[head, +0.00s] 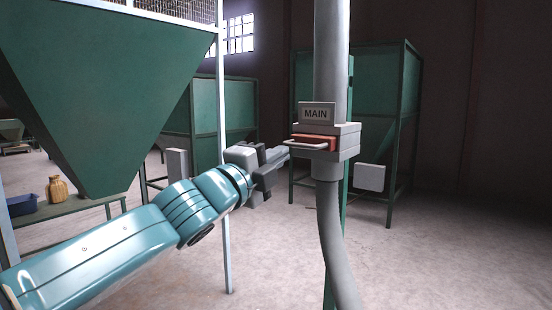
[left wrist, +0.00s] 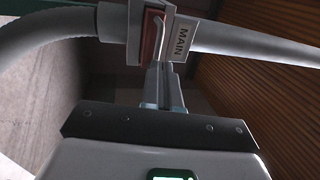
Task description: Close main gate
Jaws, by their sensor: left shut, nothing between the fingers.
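The main gate is a grey housing (head: 345,141) around an upright pipe, with a "MAIN" sign (head: 317,113) above it. A red slide plate (head: 316,142) shows at its front, with a pale bar handle (head: 306,146) standing out to the left. The plate (left wrist: 151,39), handle (left wrist: 158,31) and sign (left wrist: 180,41) also show in the left wrist view. My left gripper (head: 284,153) is shut and empty, its fingertips close to the handle's left end. In the left wrist view its fingers (left wrist: 167,70) point at the handle; contact cannot be told. My right gripper is out of view.
A grey hose (head: 337,240) curves down below the gate. A large green hopper (head: 110,85) hangs at the left beside a white post (head: 225,250). A bench (head: 75,207) holds a blue bin (head: 22,205) and a tan sack (head: 57,190). The floor at right is clear.

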